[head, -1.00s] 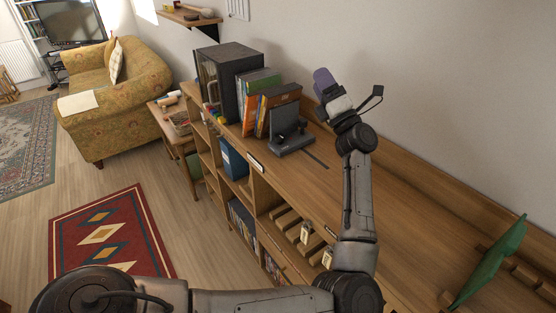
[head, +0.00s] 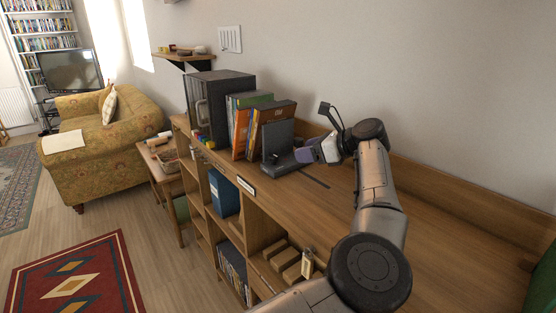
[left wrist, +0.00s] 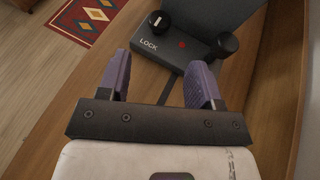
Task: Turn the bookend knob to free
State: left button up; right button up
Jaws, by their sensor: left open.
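The dark grey bookend (head: 278,148) stands on the wooden shelf top, its upright plate beside the books. In the left wrist view its base (left wrist: 182,62) carries the word LOCK and a red mark. A dark round knob (left wrist: 157,22) with a white mark sits by the word, and a plain black knob (left wrist: 228,44) sits to the right. My left gripper (head: 303,154) is at the bookend's right side, with purple fingers. In the left wrist view the gripper (left wrist: 158,64) is open and empty, fingertips pointing at the base, apart from both knobs. My right gripper is out of view.
Books (head: 241,127) lean between the bookend and a black cabinet-like box (head: 205,95). A dark slot (head: 314,177) runs in the wooden top (head: 330,200) to the right of the bookend. The wall is close behind. The top is clear toward the right.

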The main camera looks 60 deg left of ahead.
aim_at(277, 156)
pick_arm(q)
jog(key=b+x, duration=0.1)
jog(key=x, duration=0.7)
jog(key=shift+s+a, duration=0.15)
jog(key=shift+s, duration=0.05)
jog(key=shift+s+a+f, duration=0.25)
jog(key=shift+s+a, duration=0.05)
jog(key=shift+a, duration=0.25)
jog(key=c, duration=0.9)
jog(key=shift+b, duration=0.3)
